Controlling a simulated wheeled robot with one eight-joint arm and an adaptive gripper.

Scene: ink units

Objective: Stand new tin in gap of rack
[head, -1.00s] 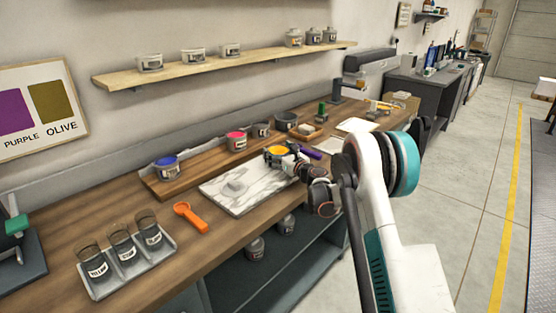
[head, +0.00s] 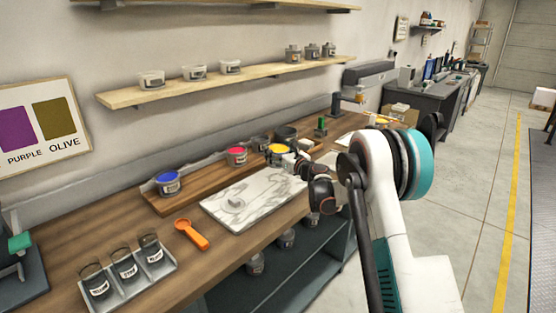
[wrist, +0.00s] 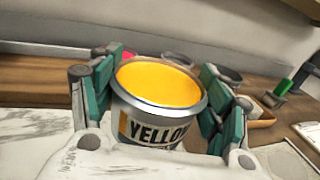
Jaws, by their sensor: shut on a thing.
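My gripper (wrist: 160,100) is shut on the new tin, a metal tin of yellow ink (wrist: 160,85) labelled YELLOW. It is roughly upright, with its open top toward the wrist camera. In the head view the yellow tin (head: 278,152) is beside the right end of the wooden rack (head: 200,190); whether it touches anything is unclear. The rack holds a blue tin (head: 168,183) at left, then a wide bare stretch, then a red tin (head: 237,156) and a grey tin (head: 262,143) partly hidden behind the yellow tin.
A marble slab (head: 250,205) with a small grey lump lies in front of the rack. An orange scoop (head: 192,235) and a tray of dark jars (head: 130,270) are to the left. A dark pot (head: 285,132) stands behind the yellow tin. Shelves hang above.

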